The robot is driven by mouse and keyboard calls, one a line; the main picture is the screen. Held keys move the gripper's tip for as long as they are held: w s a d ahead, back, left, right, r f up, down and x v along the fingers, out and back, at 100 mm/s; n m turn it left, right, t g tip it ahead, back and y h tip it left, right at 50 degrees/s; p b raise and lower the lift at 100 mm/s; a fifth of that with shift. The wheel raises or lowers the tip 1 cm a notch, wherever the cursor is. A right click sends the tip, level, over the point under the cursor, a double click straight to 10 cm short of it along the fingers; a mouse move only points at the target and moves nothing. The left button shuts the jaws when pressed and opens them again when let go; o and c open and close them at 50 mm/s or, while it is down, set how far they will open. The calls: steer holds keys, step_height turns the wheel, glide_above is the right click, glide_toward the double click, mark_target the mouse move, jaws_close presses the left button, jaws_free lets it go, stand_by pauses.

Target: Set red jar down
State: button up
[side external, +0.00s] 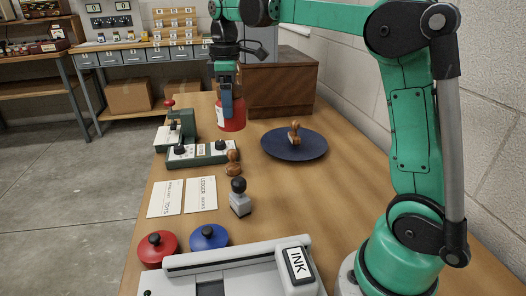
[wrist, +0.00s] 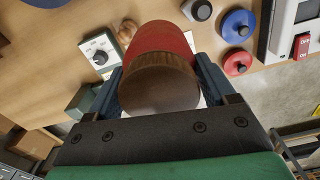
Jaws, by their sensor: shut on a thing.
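The red jar (side external: 231,120) is at the far part of the table, in front of the brown cabinet. In the wrist view the jar (wrist: 165,42) shows a red body and a round brown lid (wrist: 158,85). My gripper (side external: 226,98) points down and is shut on the jar, with one blue finger on each side of it. A white label shows on the jar's left side in the side view. I cannot tell whether its base touches the table.
A dark blue plate (side external: 270,147) bearing a wooden stamp (side external: 295,132) lies right of the jar. A green press (side external: 181,130) and a knobbed control box (side external: 190,157) stand left. Stamps, cards (side external: 201,195), red and blue pots, and an INK machine (side external: 235,270) lie nearer. Table between jar and plate is narrow but clear.

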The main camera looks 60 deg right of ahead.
step_height(320, 180, down, 17)
steer(key=shift+f, duration=0.1)
stand_by(0.3)
steer(key=o, duration=1.1)
steer(key=shift+f, duration=0.1)
